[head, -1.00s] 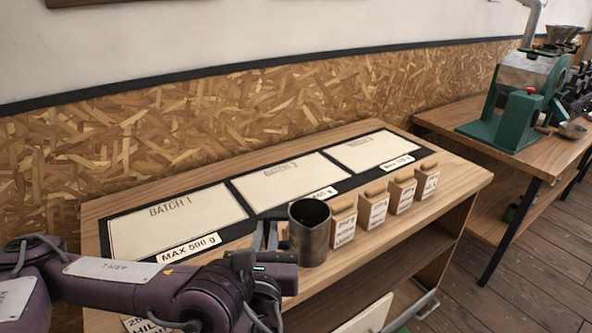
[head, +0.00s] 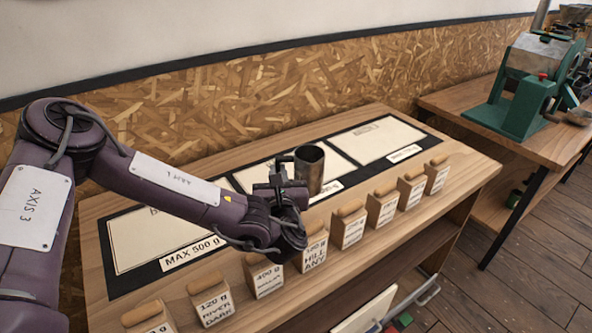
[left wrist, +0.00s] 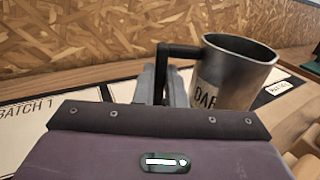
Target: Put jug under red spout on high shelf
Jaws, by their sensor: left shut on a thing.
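A dark metal jug (head: 310,168) with a black handle is held upright by my left gripper (head: 278,172), above the wooden table near the middle batch field. In the left wrist view the jug (left wrist: 232,75) shows a label partly reading "DAR". My left gripper (left wrist: 160,82) is shut on the jug's black handle. A gap between the jug's base and the table is hard to judge. My right gripper is not in view. No red spout or high shelf can be made out.
The wooden table (head: 95,225) carries batch fields and a front row of several labelled bean bags (head: 348,225). A green roasting machine (head: 528,85) stands on a second table (head: 455,103) at the right. A chipboard wall is behind.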

